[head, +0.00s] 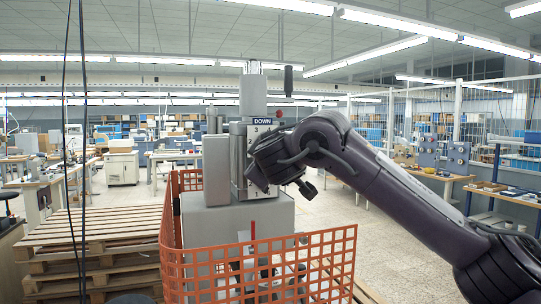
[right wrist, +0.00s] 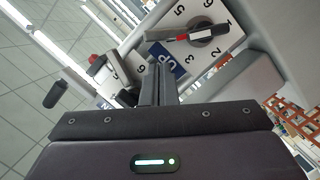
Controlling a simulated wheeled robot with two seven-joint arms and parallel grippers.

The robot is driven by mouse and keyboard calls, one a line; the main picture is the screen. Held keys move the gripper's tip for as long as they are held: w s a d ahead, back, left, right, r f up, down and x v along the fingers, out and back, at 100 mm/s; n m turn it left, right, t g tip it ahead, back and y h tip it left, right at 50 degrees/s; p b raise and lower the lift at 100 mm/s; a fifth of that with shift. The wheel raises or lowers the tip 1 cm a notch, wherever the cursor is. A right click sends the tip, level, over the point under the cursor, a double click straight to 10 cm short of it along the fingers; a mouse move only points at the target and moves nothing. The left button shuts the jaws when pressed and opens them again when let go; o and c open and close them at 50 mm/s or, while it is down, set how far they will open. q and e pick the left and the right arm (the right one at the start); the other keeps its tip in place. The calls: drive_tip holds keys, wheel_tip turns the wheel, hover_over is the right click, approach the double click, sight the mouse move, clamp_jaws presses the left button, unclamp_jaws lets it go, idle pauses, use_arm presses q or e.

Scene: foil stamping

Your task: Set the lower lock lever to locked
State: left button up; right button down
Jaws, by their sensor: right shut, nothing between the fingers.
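The grey stamping machine (head: 215,222) stands ahead, with a blue DOWN sign (head: 259,120) and a numbered face on its column. My right gripper (right wrist: 157,72) is shut and empty, close to the machine; its arm hides part of the column in the head view. The right wrist view shows a numbered dial (right wrist: 229,44) beyond the fingertips, with a black and grey red-marked pointer lever (right wrist: 204,33) on it. A blue UP sign (right wrist: 168,58) lies beside the fingertips. I cannot tell which part is the lower lock lever, or its setting. My left gripper is out of view.
An orange mesh guard (head: 200,268) wraps around the machine's front and left side. Wooden pallets (head: 95,240) are stacked at left. A black handle (right wrist: 55,94) and a red knob (right wrist: 97,59) sit left of my fingers in the wrist view.

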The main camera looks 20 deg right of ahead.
drive_tip(key=shift+s+d+f, duration=0.2)
drive_tip(key=shift+d+f, duration=0.25)
drive_tip(key=shift+d, duration=0.35)
drive_tip(key=shift+a, duration=0.15)
drive_tip(key=shift+w+f, duration=0.1)
drive_tip(key=shift+d+m, duration=0.2)
drive_tip(key=shift+m, duration=0.1)
drive_tip(key=shift+d+f+m+b, duration=0.15)
drive_tip(key=shift+m+b, duration=0.15)
drive_tip(key=shift+b, duration=0.15)
drive_tip(key=shift+d+f+m+g+y+b, duration=0.15)
drive_tip(key=shift+d+f+m+y+b, duration=0.55)
drive_tip(key=shift+m, duration=0.95)
drive_tip(key=shift+d+f+m+g+y+b, duration=0.1)
drive_tip(key=shift+d+f+m+y+b, duration=0.55)
drive_tip(key=shift+m, duration=1.05)
drive_tip(key=shift+d+f+m+g+y+b, duration=0.15)
drive_tip(key=shift+d+f+m+y+b, duration=0.6)
drive_tip(key=shift+m, duration=0.9)
drive_tip(key=shift+a+r, duration=0.1)
drive_tip(key=shift+a, duration=0.15)
